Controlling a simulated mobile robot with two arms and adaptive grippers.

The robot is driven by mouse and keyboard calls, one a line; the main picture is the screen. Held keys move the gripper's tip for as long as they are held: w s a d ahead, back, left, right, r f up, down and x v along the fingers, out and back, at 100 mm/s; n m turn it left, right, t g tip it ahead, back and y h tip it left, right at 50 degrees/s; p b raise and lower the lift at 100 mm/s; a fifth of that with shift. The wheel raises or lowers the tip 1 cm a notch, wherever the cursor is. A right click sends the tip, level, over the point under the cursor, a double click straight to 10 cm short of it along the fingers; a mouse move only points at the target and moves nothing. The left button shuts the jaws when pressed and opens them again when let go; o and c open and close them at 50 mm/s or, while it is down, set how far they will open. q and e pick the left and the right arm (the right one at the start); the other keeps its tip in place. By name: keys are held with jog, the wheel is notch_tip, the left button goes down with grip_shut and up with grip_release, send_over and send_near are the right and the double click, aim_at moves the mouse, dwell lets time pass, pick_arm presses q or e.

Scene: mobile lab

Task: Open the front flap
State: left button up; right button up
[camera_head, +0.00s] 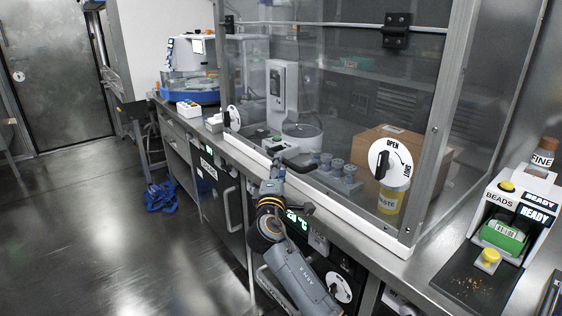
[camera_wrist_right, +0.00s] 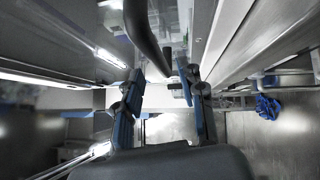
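The front flap (camera_head: 335,120) is the large clear panel of the bench enclosure. It hangs from dark hinges (camera_head: 397,30) at the top and looks closed, its white lower rim (camera_head: 345,208) down by the bench edge. A round white lock dial (camera_head: 403,170) marked OPEN and LOCK, with a black knob, sits at its lower right. Another dial (camera_head: 232,118) sits at its lower left. A black bar handle (camera_head: 300,164) sticks out low on the flap. My right gripper (camera_head: 275,172) is at the handle's left end. In the right wrist view, its fingers (camera_wrist_right: 163,82) are apart, with the dark handle (camera_wrist_right: 148,38) reaching between them; contact is unclear. My left gripper is out of view.
Behind the flap stand a white instrument (camera_head: 283,95), several grey-capped jars, a cardboard box (camera_head: 440,160) and a yellow waste bottle (camera_head: 390,200). A bead dispenser (camera_head: 508,215) stands on the right. Cabinet fronts lie below the bench. Open floor (camera_head: 110,240) lies left.

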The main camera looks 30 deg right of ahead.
jog(key=shift+x, duration=2.35)
grip_shut()
